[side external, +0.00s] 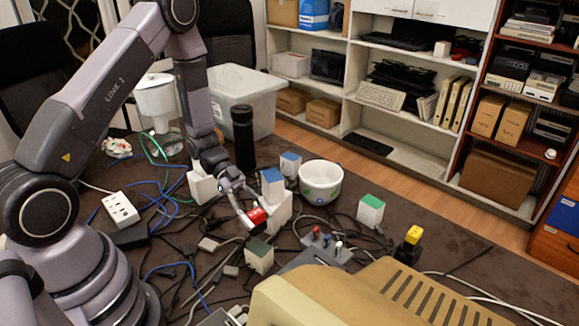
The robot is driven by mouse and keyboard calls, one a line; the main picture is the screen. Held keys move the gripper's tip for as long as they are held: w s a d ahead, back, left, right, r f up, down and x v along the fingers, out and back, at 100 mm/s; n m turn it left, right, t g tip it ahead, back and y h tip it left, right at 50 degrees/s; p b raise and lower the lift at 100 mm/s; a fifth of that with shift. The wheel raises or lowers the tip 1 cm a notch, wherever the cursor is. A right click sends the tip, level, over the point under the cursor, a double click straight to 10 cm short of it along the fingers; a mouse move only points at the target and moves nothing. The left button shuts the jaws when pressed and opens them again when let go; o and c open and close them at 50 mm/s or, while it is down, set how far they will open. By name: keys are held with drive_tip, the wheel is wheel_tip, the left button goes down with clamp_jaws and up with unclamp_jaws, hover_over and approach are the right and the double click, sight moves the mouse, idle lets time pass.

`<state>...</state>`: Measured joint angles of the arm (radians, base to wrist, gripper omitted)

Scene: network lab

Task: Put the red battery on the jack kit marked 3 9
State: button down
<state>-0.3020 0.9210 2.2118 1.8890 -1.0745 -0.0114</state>
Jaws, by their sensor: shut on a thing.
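My gripper (249,211) is shut on the red battery (258,216), a small red block at its fingertips. It is held in the middle of the cluttered table, just above the dark green-topped white block (259,256) in the picture. Whether the battery touches anything below is unclear. No marking 3 9 is readable, so I cannot tell which thing is that jack kit. White blocks with coloured tops stand around: blue (272,187), another blue (290,164) and green (371,210). A grey plate (305,257) with small coloured pegs lies to the right of the gripper.
A white bowl (320,184) and a black cylinder (243,140) stand behind the gripper. A beige machine (380,297) fills the front right. A yellow-topped black block (409,246) stands right.

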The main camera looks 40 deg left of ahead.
sight(257, 232)
drive_tip(key=shift+f, duration=2.4)
drive_tip(key=shift+f, duration=0.15)
drive_tip(key=c, duration=0.7)
unclamp_jaws()
drive_tip(key=shift+o, duration=0.2)
